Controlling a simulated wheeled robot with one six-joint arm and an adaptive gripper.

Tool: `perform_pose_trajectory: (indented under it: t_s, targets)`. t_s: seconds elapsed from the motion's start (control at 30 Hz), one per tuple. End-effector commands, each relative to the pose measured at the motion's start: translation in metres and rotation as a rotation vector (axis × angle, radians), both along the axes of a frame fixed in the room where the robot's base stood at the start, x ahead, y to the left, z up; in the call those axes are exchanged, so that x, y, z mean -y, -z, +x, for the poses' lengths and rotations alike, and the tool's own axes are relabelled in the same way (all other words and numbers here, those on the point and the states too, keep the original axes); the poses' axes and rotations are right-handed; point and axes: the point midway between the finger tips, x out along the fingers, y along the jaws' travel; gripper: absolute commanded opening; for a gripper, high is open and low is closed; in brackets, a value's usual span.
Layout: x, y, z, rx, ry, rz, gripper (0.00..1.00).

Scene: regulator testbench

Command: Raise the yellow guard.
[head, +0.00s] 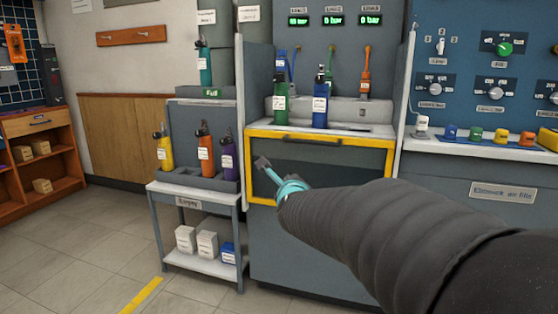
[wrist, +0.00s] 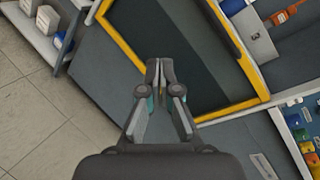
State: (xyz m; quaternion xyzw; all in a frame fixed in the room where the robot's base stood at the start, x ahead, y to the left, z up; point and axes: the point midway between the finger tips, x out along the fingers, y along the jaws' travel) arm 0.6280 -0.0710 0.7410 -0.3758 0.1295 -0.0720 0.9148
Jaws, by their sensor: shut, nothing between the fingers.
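The yellow guard (head: 388,160) is a yellow-edged frame with a dark see-through panel on the front of the test bench. It stands lowered below the bench's worktop, and a dark bar handle (head: 318,141) runs along its top edge. In the wrist view the guard (wrist: 127,62) fills the upper middle, tilted. My gripper (head: 262,163) is in front of the guard's left half, below the handle. In the wrist view my gripper (wrist: 160,66) is shut and empty, its fingertips over the guard panel's lower part. I cannot tell whether it touches the panel. My arm hides the guard's lower right.
A green bottle (head: 281,105) and a blue bottle (head: 320,105) stand on the worktop above the guard. A side cart (head: 196,192) with several bottles stands at left. A blue control panel (head: 490,60) is at right. Floor (head: 80,240) is clear at lower left.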

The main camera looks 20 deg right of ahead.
Motion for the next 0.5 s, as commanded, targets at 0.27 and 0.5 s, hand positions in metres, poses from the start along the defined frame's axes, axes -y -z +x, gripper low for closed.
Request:
perform_pose_trajectory:
  t_s: [0.27, 0.5]
  targets:
    - [0.065, 0.020, 0.045, 0.369, 0.312, 0.496, 0.00]
    - [0.087, 0.024, 0.053, 0.516, 0.394, 0.645, 0.00]
